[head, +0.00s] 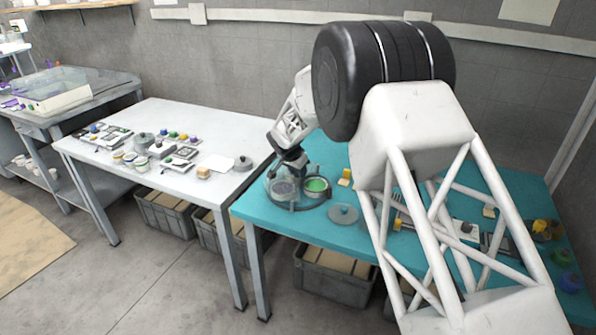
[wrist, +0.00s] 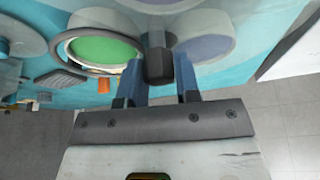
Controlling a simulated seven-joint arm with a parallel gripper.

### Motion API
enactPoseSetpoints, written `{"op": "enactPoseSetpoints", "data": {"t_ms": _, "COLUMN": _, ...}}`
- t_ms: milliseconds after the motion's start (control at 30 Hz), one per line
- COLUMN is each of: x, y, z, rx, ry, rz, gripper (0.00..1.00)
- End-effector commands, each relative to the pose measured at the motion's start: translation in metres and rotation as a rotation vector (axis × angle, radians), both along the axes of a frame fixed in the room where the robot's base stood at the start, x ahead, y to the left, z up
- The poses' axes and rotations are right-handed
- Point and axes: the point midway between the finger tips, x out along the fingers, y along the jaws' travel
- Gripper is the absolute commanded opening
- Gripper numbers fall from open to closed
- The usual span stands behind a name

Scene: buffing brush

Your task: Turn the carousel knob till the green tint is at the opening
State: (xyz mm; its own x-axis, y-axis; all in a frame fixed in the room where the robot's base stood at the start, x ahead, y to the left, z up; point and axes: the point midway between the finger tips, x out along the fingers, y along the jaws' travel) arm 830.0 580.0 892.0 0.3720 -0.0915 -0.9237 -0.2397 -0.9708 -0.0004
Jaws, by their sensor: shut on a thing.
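The carousel's dark knob (wrist: 159,66) sits between the two blue fingers of my gripper (wrist: 160,80) in the wrist view, and the fingers are shut on it. In the head view my gripper (head: 292,160) reaches down over the carousel (head: 297,207) at the left end of the teal table. The green tint (wrist: 104,49) lies left of the knob in the wrist view, with a metallic ring around it; I cannot tell whether it is exactly centred. In the head view the green tint (head: 316,184) is right of a grey-violet tint (head: 283,187). The grey-violet tint (wrist: 203,47) is right of the knob in the wrist view.
A round grey lid (head: 343,214) lies on the teal table (head: 300,229) right of the carousel, with a yellow block (head: 345,177) behind it. My arm hides much of the table's middle. A white table (head: 230,180) with small parts stands at left.

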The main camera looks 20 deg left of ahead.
Motion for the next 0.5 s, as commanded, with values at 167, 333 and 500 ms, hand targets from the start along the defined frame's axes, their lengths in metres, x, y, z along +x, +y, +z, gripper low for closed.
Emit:
{"op": "enactPoseSetpoints", "data": {"t_ms": 167, "x": -0.0002, "y": 0.0002, "z": -0.0004, "rx": 0.000, "ry": 0.001, "rz": -0.020, "gripper": 0.07}}
{"op": "enactPoseSetpoints", "data": {"t_ms": 333, "x": -0.0003, "y": 0.0001, "z": -0.0006, "rx": 0.000, "ry": 0.001, "rz": -0.021, "gripper": 0.07}}
{"op": "enactPoseSetpoints", "data": {"t_ms": 500, "x": -0.0004, "y": 0.0001, "z": -0.0006, "rx": 0.000, "ry": 0.001, "rz": -0.020, "gripper": 0.33}}
